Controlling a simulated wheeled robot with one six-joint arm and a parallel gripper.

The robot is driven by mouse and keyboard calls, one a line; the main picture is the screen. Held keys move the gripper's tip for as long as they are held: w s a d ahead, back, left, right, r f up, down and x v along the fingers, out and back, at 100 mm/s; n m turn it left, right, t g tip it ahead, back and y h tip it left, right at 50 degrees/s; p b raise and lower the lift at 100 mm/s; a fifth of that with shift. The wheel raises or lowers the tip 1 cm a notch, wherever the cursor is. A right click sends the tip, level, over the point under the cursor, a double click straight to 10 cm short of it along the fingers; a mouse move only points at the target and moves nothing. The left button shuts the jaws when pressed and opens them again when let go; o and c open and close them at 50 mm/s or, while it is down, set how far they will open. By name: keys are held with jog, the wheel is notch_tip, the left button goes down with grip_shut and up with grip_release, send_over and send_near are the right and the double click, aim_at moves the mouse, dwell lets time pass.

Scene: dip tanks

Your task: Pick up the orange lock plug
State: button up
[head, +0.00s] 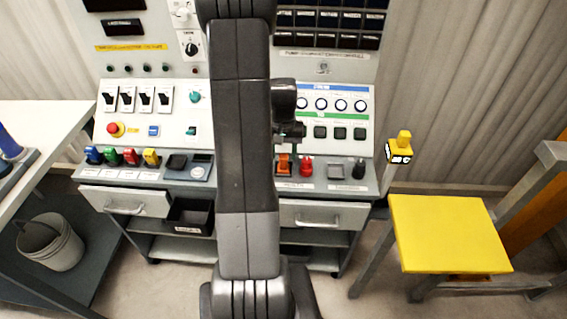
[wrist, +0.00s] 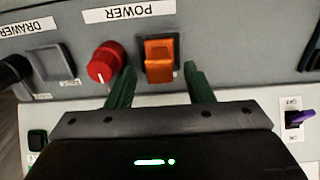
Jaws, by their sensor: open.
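The orange lock plug (head: 284,164) stands on the console's front ledge, right of my arm in the head view. In the wrist view the orange lock plug (wrist: 160,58) is a blocky orange piece in a dark seat, by an upside-down POWER label. My gripper (wrist: 160,82) is open, with green fingers. In the wrist view its fingertips lie on either side of the plug's lower end; contact and the height gap cannot be told. In the head view my gripper (head: 290,132) is partly hidden, just behind the plug.
A red knob (wrist: 105,62) sits close beside the left finger in the wrist view. A grey square socket (wrist: 52,64) and a black knob (wrist: 14,72) are farther left. Blue, green, red and yellow plugs (head: 151,157) stand on the ledge's left part. A yellow stool (head: 445,235) is at right.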

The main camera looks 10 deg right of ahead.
aim_at(283, 163)
jog(key=shift+f, duration=1.25)
jog(key=c, duration=1)
jog(key=shift+r, duration=0.1)
